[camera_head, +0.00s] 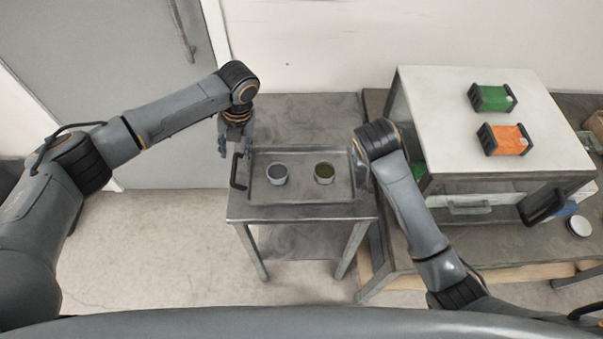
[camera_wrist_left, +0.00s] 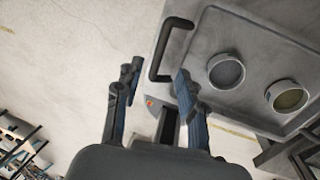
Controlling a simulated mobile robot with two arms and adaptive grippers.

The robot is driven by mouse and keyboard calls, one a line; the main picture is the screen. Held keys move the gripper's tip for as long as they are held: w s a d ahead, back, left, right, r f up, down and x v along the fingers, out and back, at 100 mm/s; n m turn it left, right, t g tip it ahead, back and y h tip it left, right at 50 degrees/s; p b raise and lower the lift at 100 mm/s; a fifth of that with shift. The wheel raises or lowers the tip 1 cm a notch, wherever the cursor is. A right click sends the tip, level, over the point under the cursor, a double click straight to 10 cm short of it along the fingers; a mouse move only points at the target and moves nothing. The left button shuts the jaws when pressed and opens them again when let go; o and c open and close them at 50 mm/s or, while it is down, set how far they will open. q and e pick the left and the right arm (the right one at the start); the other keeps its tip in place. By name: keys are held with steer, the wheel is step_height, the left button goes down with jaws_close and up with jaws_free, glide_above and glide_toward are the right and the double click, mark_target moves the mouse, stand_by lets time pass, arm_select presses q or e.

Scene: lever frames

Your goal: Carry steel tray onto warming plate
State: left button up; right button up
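The steel tray (camera_head: 302,190) lies flat on a small grey metal table and carries a light grey cup (camera_head: 277,173) and a cup with olive-coloured contents (camera_head: 324,172). The tray's black left handle (camera_head: 237,172) stands clear. My left gripper (camera_head: 235,147) is above and just behind that handle. In the left wrist view my left gripper (camera_wrist_left: 156,92) is open and empty, with the handle (camera_wrist_left: 166,50) beyond its fingertips, apart from them. My right arm reaches to the tray's right end; its wrist hides the right handle and most of the right gripper. I cannot identify the warming plate.
A small table (camera_head: 300,213) bears the tray. To the right, a white-topped cabinet (camera_head: 440,105) carries a green box (camera_head: 491,97) and an orange box (camera_head: 505,139). A white round container (camera_head: 578,226) stands on the right bench. The floor at left is clear.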

mark_target(234, 167)
arm_select(q)
steer(key=x, duration=0.8)
steer(key=shift+s+a+f, duration=0.1)
steer(key=shift+f, duration=0.3)
arm_select(e)
steer(key=x, duration=0.8)
steer(key=shift+w+f, duration=0.1)
steer(key=shift+f, duration=0.2)
arm_select(q)
jaws_close()
arm_select(e)
jaws_close()
arm_select(q)
steer(key=shift+r, duration=0.1)
